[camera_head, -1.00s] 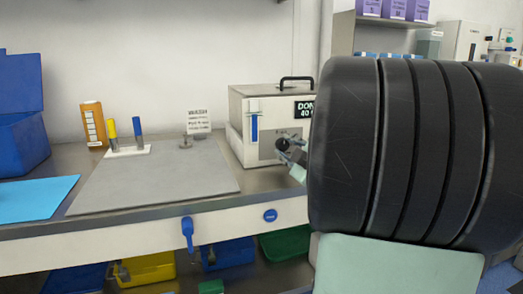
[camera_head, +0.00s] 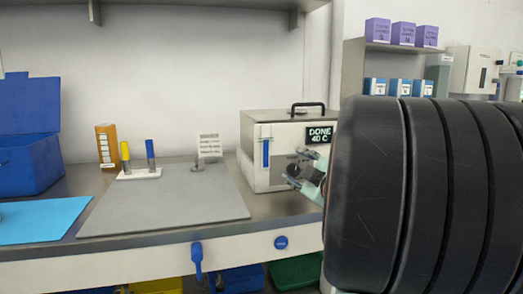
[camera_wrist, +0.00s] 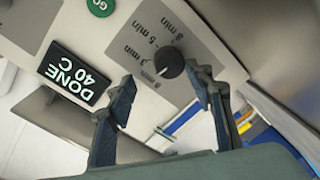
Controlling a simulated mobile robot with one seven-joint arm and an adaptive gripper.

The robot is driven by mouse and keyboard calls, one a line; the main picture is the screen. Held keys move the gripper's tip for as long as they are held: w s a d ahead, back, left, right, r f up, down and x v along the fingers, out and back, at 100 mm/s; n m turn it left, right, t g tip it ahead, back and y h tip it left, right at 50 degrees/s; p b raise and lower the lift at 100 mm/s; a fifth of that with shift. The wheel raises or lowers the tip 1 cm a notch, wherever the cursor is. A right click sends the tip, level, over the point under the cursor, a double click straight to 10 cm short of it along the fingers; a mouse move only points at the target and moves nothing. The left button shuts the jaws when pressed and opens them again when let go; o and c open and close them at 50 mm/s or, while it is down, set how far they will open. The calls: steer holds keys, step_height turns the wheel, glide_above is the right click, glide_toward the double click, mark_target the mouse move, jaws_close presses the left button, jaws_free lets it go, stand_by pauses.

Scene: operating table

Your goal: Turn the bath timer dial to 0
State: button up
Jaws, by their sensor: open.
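The bath (camera_head: 262,171) is a pale box with a black top handle on the bench, right of the grey mat. In the wrist view the dark round timer dial (camera_wrist: 169,62) sits on a grey panel with minute labels, 8, 5 and 3 among them, on its left. A small pale mark shows at the dial's lower left edge. My gripper (camera_wrist: 160,73) is open, with one finger on each side of the dial; I cannot tell whether either touches it. In the head view my gripper (camera_head: 304,168) is in front of the bath's front face and hides the dial.
A black sign (camera_head: 320,134) reads DONE 40 C; a green GO button (camera_wrist: 101,6) is near it. The grey mat (camera_head: 165,205), a blue bin (camera_head: 30,150) and a white holder (camera_head: 139,174) stand to the left. My dark arm covers the right side.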

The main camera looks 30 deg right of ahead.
mark_target(293, 134)
step_height(293, 134, up, 8)
steer(key=shift+s+d+r, duration=0.1)
stand_by(0.4)
